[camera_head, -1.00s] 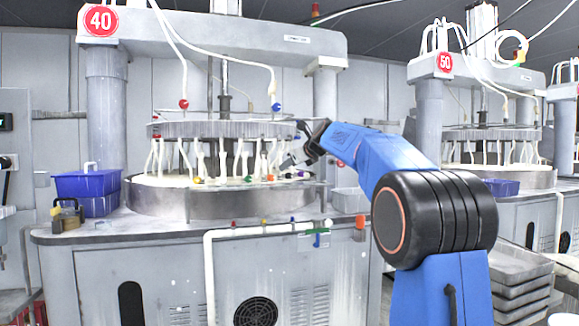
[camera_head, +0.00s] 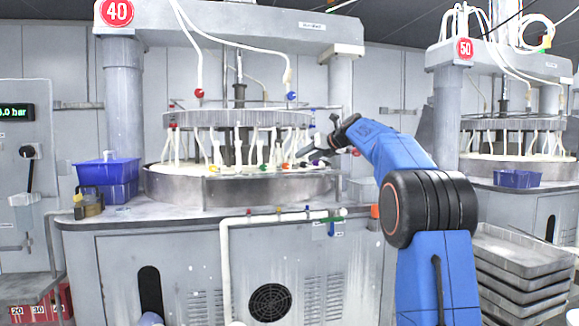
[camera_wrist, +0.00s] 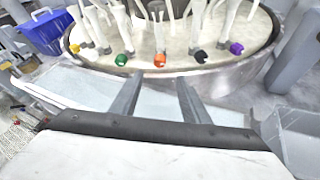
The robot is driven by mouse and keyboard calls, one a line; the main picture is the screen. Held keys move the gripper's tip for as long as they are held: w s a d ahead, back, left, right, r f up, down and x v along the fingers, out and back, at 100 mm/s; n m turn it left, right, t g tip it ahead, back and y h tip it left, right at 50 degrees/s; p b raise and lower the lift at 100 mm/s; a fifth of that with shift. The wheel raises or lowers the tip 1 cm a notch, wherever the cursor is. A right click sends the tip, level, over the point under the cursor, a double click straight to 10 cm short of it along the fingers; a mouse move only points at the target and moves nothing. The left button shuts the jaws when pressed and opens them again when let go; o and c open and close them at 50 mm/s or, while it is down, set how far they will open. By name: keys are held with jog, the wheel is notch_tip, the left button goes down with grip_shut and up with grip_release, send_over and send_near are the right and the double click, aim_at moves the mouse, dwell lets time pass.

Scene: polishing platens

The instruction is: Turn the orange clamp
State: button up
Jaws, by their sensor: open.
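The orange clamp (camera_wrist: 159,60) sits near the front rim of the round white platen (camera_wrist: 148,50) in the wrist view, at the foot of a white hose. A green clamp (camera_wrist: 121,59) is to its left, a black clamp (camera_wrist: 200,56) to its right. My gripper (camera_wrist: 160,82) is open and empty, its two fingers pointing toward the platen, with the orange clamp beyond the gap between them and apart from them. In the head view my gripper (camera_head: 312,150) is at the right side of the platen. The orange clamp is too small to pick out surely there.
A metal rim (camera_wrist: 262,60) borders the platen. Yellow (camera_wrist: 74,47) and purple (camera_wrist: 236,48) clamps stand farther out. A blue bin (camera_head: 108,182) and a brass padlock-like thing (camera_head: 90,205) rest on the left bench top. Grey trays (camera_head: 520,262) are stacked at right.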

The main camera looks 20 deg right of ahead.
aim_at(288, 165)
jog(key=x, duration=1.2)
jog(key=shift+w+a+f, duration=0.15)
jog(key=shift+w+a, duration=0.05)
jog(key=shift+w, duration=0.05)
jog(key=c, duration=1.1)
